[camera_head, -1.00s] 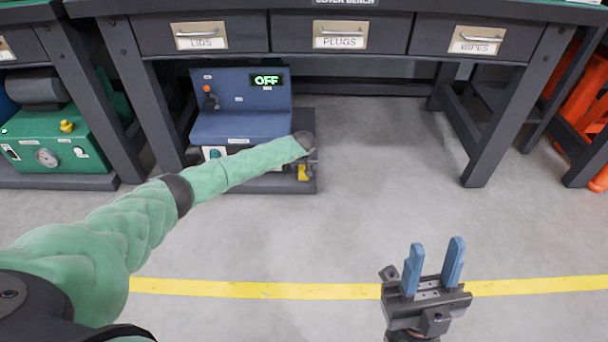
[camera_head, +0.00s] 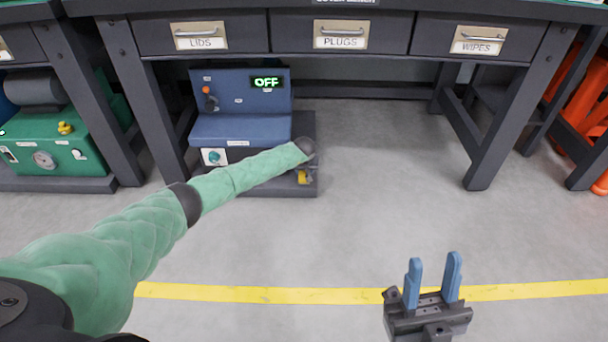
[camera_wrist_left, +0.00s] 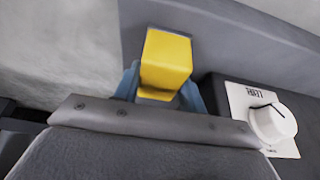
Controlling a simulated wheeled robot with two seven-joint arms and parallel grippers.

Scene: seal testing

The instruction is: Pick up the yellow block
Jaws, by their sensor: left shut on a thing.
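The yellow block (camera_wrist_left: 166,60) is between the two blue fingers of my left gripper (camera_wrist_left: 158,88) in the left wrist view. The gripper is shut on it. In the head view, the yellow block (camera_head: 302,177) is a small patch beside my left gripper (camera_head: 306,172), at the right end of the dark base under the blue machine. The wrist hides most of the fingers there. My right gripper (camera_head: 433,285) is open and empty above the floor at the lower right, with its two blue fingers apart.
The blue machine (camera_head: 240,128) with a lit OFF display stands under the bench (camera_head: 345,66) on a dark base. A white dial (camera_wrist_left: 272,122) is right of the left gripper. A green machine (camera_head: 55,145) stands at the left. The floor (camera_head: 390,150) to the right is clear.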

